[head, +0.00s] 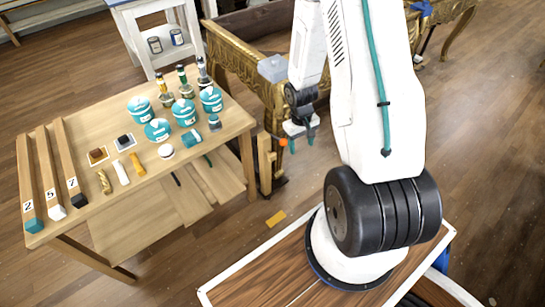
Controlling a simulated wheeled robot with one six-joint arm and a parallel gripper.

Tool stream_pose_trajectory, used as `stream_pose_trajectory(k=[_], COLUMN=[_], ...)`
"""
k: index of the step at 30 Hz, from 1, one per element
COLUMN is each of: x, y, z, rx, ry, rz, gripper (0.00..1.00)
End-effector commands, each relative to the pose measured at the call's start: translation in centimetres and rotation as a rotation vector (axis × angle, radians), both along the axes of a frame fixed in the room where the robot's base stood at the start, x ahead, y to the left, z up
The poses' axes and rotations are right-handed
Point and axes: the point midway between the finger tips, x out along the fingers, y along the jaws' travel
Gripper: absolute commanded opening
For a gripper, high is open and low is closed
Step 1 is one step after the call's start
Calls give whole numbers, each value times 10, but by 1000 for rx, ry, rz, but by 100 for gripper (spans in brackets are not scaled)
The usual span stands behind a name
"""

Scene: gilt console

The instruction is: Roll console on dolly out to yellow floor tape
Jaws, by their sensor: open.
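The gilt console (226,52) stands behind my arm at the upper middle, with carved gold rails and legs. My arm hides much of its middle. Another carved gold leg (457,32) shows at the upper right. A pale wooden upright (265,165) stands by the near leg, with a dark foot or caster low beside it; most of the dolly cannot be made out. My gripper (302,144) is open and empty, pointing down in front of the near leg. A small orange piece (283,141) shows just left of its fingers; contact is unclear. A short yellow tape strip (276,219) lies on the floor nearer me.
A wooden workbench (200,148) at left holds teal tubs, bottles, brushes, small blocks and several numbered bars. Its right edge is close to the console's near leg. A white shelf stand (150,50) is behind it. Bare wood floor (490,170) lies open at right.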

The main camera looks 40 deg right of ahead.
Motion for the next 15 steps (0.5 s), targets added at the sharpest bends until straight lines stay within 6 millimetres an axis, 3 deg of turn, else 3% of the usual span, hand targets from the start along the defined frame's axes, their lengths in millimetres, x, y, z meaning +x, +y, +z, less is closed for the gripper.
stream_pose_trajectory(k=[1,9,12,15], x=[-2,2,6,16], y=[-5,-12,-4,7], z=[-33,-180,-226,-258], rx=[10,46,59,62], ry=[-21,-287,-438,-644], rz=[6,65,85,107], gripper=[60,60,60,60])
